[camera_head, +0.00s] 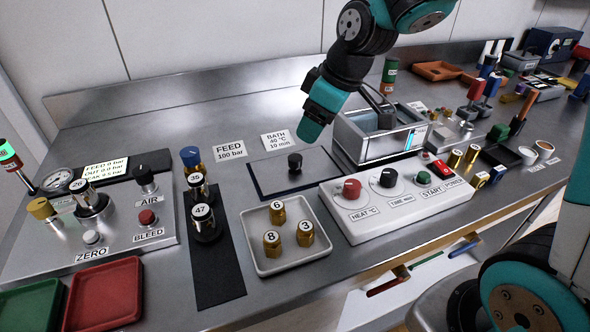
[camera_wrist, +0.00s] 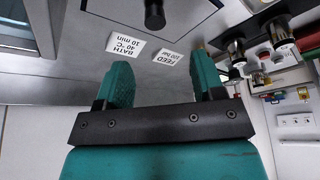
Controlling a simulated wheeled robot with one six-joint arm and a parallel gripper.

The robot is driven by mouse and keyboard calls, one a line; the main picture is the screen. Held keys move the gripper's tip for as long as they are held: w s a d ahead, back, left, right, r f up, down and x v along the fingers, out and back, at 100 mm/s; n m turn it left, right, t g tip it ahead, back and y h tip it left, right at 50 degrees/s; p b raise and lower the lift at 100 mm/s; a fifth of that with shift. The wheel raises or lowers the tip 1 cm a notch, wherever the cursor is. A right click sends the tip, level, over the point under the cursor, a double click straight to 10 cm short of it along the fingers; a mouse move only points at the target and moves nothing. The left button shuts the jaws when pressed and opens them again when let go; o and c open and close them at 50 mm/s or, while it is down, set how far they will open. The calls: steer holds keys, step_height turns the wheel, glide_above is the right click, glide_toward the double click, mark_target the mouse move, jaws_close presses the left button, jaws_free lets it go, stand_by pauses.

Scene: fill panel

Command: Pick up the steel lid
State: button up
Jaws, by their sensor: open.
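The steel lid (camera_head: 273,176) is a flat grey plate with an upright black knob (camera_head: 294,163). It lies on a dark-edged mat on the bench, left of the open steel bath (camera_head: 372,148). In the wrist view the lid's knob (camera_wrist: 155,14) shows at the top edge, with part of the plate around it. My gripper (camera_head: 311,128) hangs above and behind the lid, apart from it. In the wrist view my gripper (camera_wrist: 162,72) has its two teal fingers spread, with nothing between them.
A white control box (camera_head: 400,205) with knobs stands in front of the bath. A white tray (camera_head: 259,262) holds numbered brass fittings in front of the lid. Valves (camera_head: 207,223) stand on a black strip to the left. FEED and BATH labels (camera_head: 277,141) lie behind the lid.

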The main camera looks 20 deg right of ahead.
glide_above(295, 157)
steer(key=s+d, duration=0.1)
steer(key=s, duration=0.2)
steer(key=f, duration=0.4)
steer(key=shift+w+d+f, duration=0.1)
steer(key=shift+w+f, duration=0.05)
steer(key=shift+w, duration=0.1)
steer(key=shift+w+d+p+x, duration=0.15)
steer(key=shift+x, duration=1.3)
steer(key=shift+w+d+p+x, duration=0.15)
steer(key=shift+x, duration=1.3)
steer(key=c, duration=1.1)
steer(key=shift+o, duration=0.2)
